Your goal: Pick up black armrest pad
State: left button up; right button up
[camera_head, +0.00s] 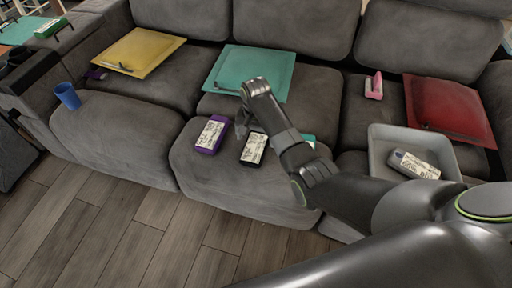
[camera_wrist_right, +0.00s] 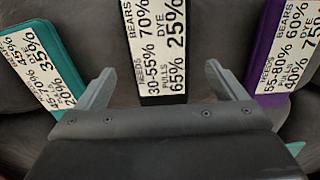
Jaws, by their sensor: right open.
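The black pad (camera_head: 254,149) with a white printed label lies flat on the middle seat of the grey sofa (camera_head: 130,140). My right gripper (camera_head: 242,121) is open and empty above the seat, close to the black pad. Its two fingers also show in the right wrist view (camera_wrist_right: 159,72), spread apart. My left gripper is not in view.
A purple labelled pad (camera_head: 212,134) lies left of the black one; a teal pad (camera_head: 308,140) is partly hidden behind my right arm. A grey tray (camera_head: 376,150) holds another labelled pad (camera_head: 414,165). A blue cup (camera_head: 67,96) stands at the left.

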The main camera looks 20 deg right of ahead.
aim_at(256, 144)
notch_tip(256, 144, down, 4)
jog(key=shift+w+d+r+b, duration=0.1)
jog(key=shift+b, duration=0.55)
jog(key=shift+f, duration=0.2)
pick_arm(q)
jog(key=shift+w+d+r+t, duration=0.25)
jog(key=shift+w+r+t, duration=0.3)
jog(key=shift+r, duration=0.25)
pick_arm(e)
jog(key=shift+c, duration=0.4)
jog(key=c, duration=1)
